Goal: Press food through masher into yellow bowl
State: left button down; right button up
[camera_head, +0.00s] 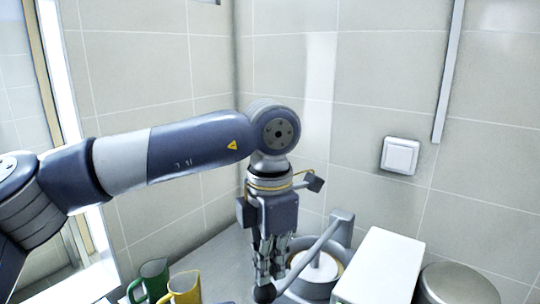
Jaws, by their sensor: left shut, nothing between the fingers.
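The grey masher (318,272) stands on the worktop near the corner. Its lever arm slants from a wall-side post down to a dark knob (264,294) at the lower left. A white round part shows inside its ring. My left gripper (268,276) points down, shut and empty, with its fingertips at or just above the knob; I cannot tell whether they touch. The gripper hides part of the masher's left side. No yellow bowl can be made out, and the space below the masher is cut off by the picture's edge. My right gripper is not in view.
A yellow jug (184,289) and a green jug (152,279) stand left of the gripper. A white box (382,267) stands close to the masher's right, with a round metal lid (457,284) beyond it. Tiled walls close off the back; a window is at left.

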pick_arm(q)
jog(key=shift+f+b, duration=0.35)
jog(key=shift+f, duration=0.2)
dwell(2.6)
jog(key=shift+w+r+p, duration=0.2)
jog(key=shift+r+p, duration=0.75)
jog(key=shift+r, duration=0.4)
notch_tip(320, 180, up, 2)
jog(key=shift+s+r+p, duration=0.1)
jog(key=shift+s+p, duration=0.05)
jog(key=shift+p, duration=0.5)
notch_tip(320, 180, up, 10)
jog(key=p, duration=0.6)
jog(key=shift+f+p, duration=0.2)
jog(key=shift+p, duration=0.15)
jog(key=shift+d, duration=0.15)
